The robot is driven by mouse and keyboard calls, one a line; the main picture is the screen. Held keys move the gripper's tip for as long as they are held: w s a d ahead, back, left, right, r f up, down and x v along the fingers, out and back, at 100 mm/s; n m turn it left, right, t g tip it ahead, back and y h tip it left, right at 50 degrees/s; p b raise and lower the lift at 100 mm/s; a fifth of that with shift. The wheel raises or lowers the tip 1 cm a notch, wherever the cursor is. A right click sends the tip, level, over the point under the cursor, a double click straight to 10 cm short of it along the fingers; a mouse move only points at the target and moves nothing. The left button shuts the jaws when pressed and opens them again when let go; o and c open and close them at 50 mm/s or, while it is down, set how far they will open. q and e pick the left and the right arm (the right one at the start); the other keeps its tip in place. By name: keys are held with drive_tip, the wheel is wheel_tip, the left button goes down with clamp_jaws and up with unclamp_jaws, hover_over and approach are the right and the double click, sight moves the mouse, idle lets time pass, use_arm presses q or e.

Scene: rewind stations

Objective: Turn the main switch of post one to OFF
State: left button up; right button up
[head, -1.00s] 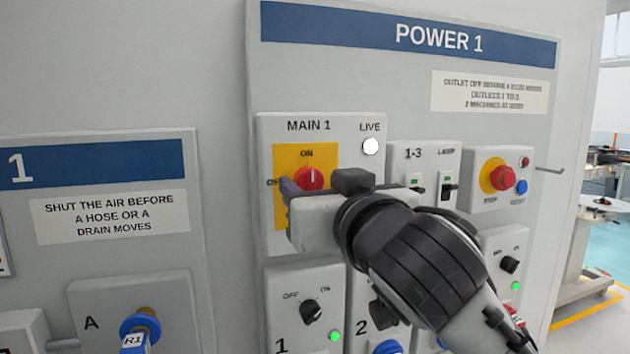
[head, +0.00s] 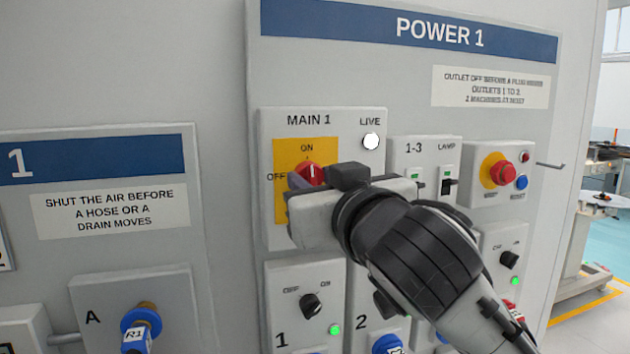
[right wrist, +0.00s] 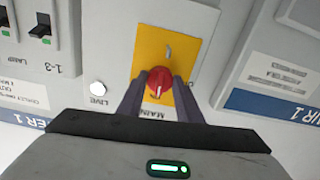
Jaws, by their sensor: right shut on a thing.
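The main switch of post one is a red rotary knob (head: 310,174) on a yellow plate (head: 293,152), under the label MAIN 1. Its white mark points up toward ON; OFF is printed to the left. My right gripper (head: 299,182) is at the knob, its body hiding the knob's lower part in the head view. In the right wrist view, turned upside down, the two dark fingers stand on either side of the red knob (right wrist: 158,81) and are shut on it. My left gripper is not in view.
A white LIVE lamp (head: 371,142) sits right of the knob. Breaker switches (head: 417,184), a red stop button (head: 502,173) and outlet knobs (head: 311,305) are close by on the POWER 1 panel. An air panel (head: 120,262) stands at the left.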

drive_tip(key=n, duration=0.8)
drive_tip(key=shift+n, duration=0.3)
drive_tip(key=n, duration=0.4)
drive_tip(key=shift+n, duration=2.1)
drive_tip(key=o, duration=1)
drive_tip(key=shift+o, duration=0.2)
drive_tip(key=shift+s+f, duration=0.1)
